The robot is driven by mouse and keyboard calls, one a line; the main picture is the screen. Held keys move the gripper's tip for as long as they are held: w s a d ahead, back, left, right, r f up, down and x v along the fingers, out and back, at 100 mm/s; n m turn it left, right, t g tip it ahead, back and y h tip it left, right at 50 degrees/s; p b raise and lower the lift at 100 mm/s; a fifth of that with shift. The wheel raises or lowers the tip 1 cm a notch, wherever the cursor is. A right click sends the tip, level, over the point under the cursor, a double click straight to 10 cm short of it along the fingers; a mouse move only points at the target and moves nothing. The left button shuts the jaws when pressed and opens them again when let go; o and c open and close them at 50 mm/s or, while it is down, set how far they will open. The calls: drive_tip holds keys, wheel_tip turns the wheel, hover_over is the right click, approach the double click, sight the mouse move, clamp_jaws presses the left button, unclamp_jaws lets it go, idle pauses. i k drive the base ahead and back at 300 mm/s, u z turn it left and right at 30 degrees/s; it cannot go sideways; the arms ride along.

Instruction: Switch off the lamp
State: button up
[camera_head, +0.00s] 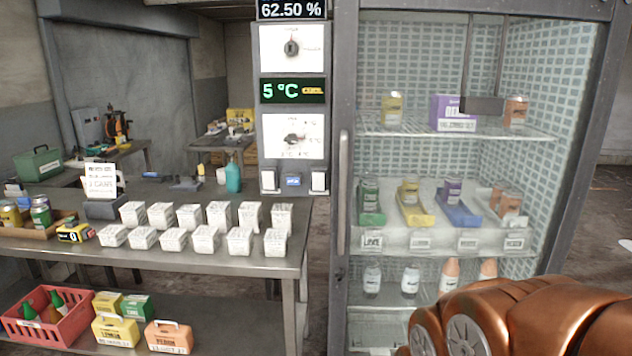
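No lamp can be picked out for certain. A control panel (258,150) stands left of the glass-doored cabinet. It carries an upper rotary knob (292,48) on a white plate and a lower rotary knob (294,139) on another; their lettering is too small to read surely. A black display (291,9) reads 62.50 %, and a green one (284,90) reads 5 °C. Below are two white pieces, left (268,181) and right (319,181), with a small blue label between them. My copper-coloured arm fills the lower right, apart from the panel in the picture. My gripper is out of view.
The cabinet's glass door (440,170) looks closed, with a long vertical handle (343,190) on its left; cans, boxes and bottles stand inside. A metal table (190,262) at left holds rows of white boxes (205,239). A red crate (48,325) sits on its lower shelf.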

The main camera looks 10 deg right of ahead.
sight(318, 179)
drive_tip(key=z, duration=0.3)
drive_tip(key=i, duration=0.3)
drive_tip(key=u, duration=0.35)
drive_tip(key=k, duration=1.25)
drive_tip(key=u, duration=0.85)
drive_tip(key=i, duration=1.6)
drive_tip(key=z, duration=0.6)
